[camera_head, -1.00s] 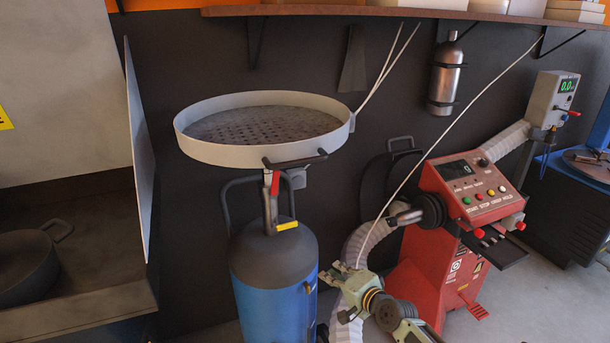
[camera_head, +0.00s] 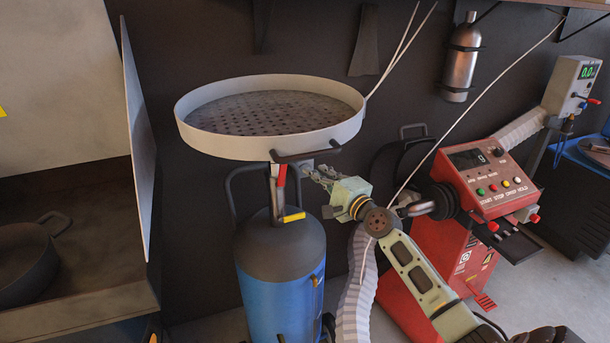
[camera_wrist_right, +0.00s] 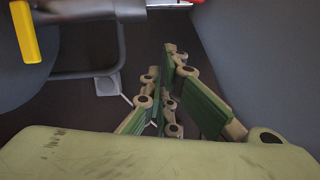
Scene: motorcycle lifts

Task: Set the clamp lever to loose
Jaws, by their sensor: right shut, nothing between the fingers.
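A red lever (camera_head: 281,174) sits on the grey post between the round drain pan (camera_head: 345,133) and the blue tank (camera_head: 280,300); I take it for the clamp lever. A little red also shows at the top of the right wrist view (camera_wrist_right: 192,1). My right gripper (camera_head: 313,172) is shut and empty, just right of the post and below the pan's rim. A small gap shows between its fingertips and the lever; depth is hard to judge. In the wrist view the fingers (camera_wrist_right: 168,75) point toward the post. My left gripper is not in view.
A yellow handle (camera_head: 293,217) sticks out low on the post and also shows in the wrist view (camera_wrist_right: 25,32). A black bar handle (camera_head: 305,154) hangs at the pan's rim. The red control machine (camera_head: 480,180) and a ribbed white hose (camera_head: 357,290) stand to the right.

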